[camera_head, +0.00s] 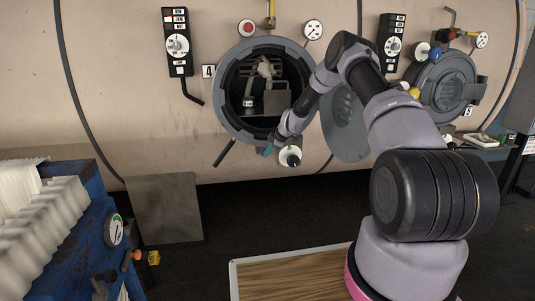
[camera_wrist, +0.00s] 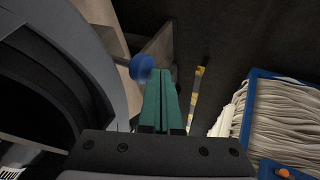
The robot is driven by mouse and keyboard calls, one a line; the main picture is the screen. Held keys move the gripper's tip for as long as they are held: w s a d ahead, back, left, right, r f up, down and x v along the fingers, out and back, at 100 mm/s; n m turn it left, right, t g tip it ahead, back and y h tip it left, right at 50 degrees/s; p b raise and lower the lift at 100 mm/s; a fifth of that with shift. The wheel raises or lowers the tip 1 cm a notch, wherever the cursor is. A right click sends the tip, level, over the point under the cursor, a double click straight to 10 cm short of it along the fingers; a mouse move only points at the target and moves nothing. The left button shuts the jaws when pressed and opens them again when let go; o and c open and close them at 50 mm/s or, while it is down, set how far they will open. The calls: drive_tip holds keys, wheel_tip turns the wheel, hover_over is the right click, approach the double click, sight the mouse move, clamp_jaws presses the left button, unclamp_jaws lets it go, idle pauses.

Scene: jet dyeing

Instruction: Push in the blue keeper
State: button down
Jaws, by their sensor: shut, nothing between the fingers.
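The blue keeper (camera_wrist: 141,67) shows in the wrist view as a round blue knob at the outer edge of the grey port ring (camera_wrist: 92,58). My gripper (camera_wrist: 161,74) has teal fingers that are pressed together and empty. Their tips are just right of the knob; I cannot tell whether they touch it. In the head view my gripper (camera_head: 267,151) is at the lower rim of the open port 4 (camera_head: 226,117). The knob beside it cannot be made out there. A similar blue knob (camera_head: 435,53) sits at the closed port on the right.
The port 4 door (camera_head: 346,125) hangs open to the right, behind my arm. A white gauge or valve (camera_head: 290,157) is below the port. A blue cart (camera_head: 78,225) with white folded cloth stands at left. A wood-topped surface (camera_head: 290,276) is low in front.

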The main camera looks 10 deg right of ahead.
drive_tip(key=shift+w, duration=0.1)
drive_tip(key=w, duration=0.2)
drive_tip(key=shift+w, duration=0.35)
drive_tip(key=shift+w+r, duration=0.1)
drive_tip(key=shift+w, duration=0.05)
